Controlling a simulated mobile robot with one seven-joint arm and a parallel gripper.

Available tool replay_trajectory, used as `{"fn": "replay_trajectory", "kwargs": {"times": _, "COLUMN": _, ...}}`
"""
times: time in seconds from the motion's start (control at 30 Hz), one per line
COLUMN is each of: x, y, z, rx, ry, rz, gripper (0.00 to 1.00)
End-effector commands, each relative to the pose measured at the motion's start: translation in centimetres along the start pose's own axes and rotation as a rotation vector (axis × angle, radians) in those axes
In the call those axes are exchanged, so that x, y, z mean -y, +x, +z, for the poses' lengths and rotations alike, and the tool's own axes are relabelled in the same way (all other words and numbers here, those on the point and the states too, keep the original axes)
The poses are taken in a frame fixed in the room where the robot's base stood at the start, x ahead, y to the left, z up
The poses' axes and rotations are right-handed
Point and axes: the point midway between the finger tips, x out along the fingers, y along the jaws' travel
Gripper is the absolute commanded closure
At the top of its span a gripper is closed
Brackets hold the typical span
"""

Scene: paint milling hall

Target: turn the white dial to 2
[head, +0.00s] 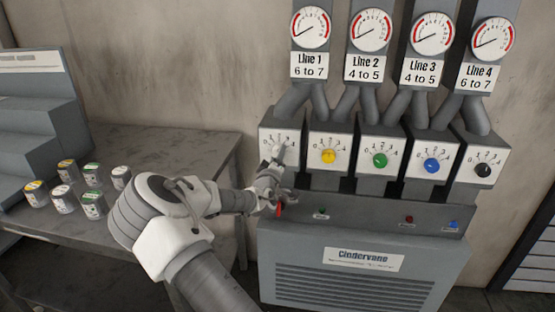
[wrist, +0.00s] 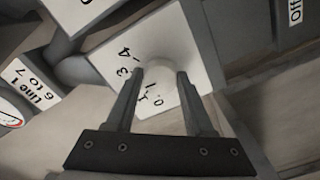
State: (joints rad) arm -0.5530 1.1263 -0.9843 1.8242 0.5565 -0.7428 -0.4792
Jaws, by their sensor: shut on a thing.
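The white dial (head: 279,147) is on the leftmost white scale plate, below the Line 1 sign. In the wrist view the white dial (wrist: 158,77) sits between the two fingertips of my gripper (wrist: 160,84). My gripper (head: 276,160) is shut on the dial, with a finger on each side of it. Numbers 0, 1, 3 and 4 show around the dial in the wrist view; the 2 is hidden or unclear. I cannot tell which number the dial points to.
Yellow (head: 328,156), green (head: 380,160), blue (head: 431,165) and black (head: 483,170) dials stand in a row to the right. A red lever (head: 279,210) is on the panel below my gripper. Several paint cans (head: 66,169) stand on the table at left.

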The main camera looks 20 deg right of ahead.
Motion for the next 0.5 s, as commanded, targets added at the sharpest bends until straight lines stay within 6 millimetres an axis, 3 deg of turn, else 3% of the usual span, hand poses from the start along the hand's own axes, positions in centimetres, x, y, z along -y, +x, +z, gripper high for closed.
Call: {"fn": "replay_trajectory", "kwargs": {"times": 0.5, "x": -0.01, "y": -0.02, "z": 0.1, "rx": 0.002, "ry": -0.064, "rz": 0.0, "gripper": 1.0}}
